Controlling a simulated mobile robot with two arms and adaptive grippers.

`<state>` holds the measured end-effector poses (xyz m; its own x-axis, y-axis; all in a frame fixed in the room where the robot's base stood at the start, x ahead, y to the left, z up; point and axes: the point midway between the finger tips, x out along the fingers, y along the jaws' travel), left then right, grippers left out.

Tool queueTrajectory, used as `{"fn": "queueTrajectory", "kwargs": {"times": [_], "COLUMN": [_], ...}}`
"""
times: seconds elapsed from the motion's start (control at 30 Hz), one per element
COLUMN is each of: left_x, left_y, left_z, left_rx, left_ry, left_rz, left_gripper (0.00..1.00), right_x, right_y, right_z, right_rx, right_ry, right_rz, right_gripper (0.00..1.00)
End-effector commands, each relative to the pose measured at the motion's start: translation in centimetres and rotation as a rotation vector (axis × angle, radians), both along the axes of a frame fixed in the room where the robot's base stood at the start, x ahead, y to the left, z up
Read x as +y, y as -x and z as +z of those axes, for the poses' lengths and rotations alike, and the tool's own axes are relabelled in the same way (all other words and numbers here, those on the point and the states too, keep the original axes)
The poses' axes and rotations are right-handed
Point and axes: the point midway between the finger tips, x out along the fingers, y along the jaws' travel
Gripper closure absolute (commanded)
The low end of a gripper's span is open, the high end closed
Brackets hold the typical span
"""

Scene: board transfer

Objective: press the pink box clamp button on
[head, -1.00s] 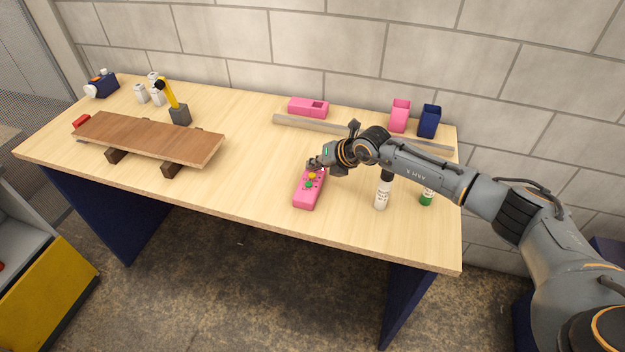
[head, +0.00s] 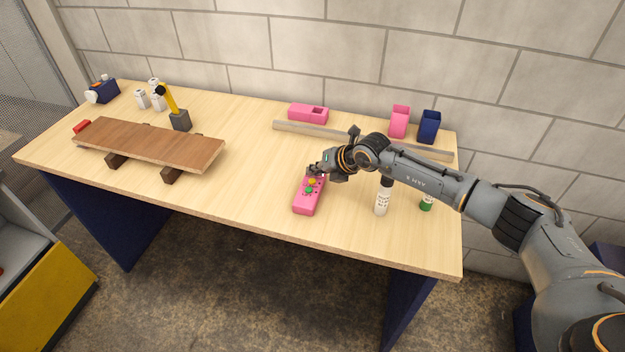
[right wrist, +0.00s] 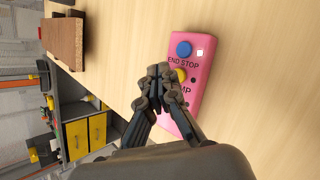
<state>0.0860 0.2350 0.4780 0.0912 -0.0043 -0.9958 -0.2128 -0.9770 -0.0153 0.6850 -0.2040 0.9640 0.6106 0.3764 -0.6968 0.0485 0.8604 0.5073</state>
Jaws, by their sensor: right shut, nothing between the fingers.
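The pink button box (head: 307,202) lies on the table in front of my right gripper (head: 314,170). In the head view it has a yellow button and a green button on top. In the right wrist view the pink box (right wrist: 207,52) shows a blue button (right wrist: 184,48) by the words "END STOP". A yellow button (right wrist: 181,74) shows partly beside the fingertips, near lettering that ends in "MP". My right gripper (right wrist: 153,88) is shut and empty, its tips over the box's edge by the yellow button. I cannot tell whether they touch it. My left gripper is out of view.
A brown board (head: 150,143) rests on dark supports at the left. A white bottle (head: 382,201) and a green-labelled bottle (head: 427,202) stand under my right arm. A long wooden strip (head: 300,129) and a pink container (head: 308,112) lie at the back. The table's middle is clear.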

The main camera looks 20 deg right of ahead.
Motion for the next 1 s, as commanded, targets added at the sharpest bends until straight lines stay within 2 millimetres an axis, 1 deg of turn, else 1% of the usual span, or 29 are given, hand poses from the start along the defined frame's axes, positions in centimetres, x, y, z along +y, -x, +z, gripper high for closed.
{"fn": "queueTrajectory", "kwargs": {"times": [0.37, 0.63, 1.0], "left_x": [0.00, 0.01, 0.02], "left_y": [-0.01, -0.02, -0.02], "left_z": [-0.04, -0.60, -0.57], "left_rx": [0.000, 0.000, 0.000], "left_ry": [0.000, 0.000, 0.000], "left_rz": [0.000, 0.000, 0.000], "left_gripper": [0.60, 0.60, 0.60], "right_x": [-0.02, -0.01, 0.00], "right_y": [0.00, 0.02, 0.02], "right_z": [-0.05, -0.91, -0.90], "right_rx": [0.000, 0.000, 0.000], "right_ry": [0.000, -0.001, 0.000], "right_rz": [0.000, -0.001, 0.000], "right_gripper": [1.00, 1.00, 1.00]}}
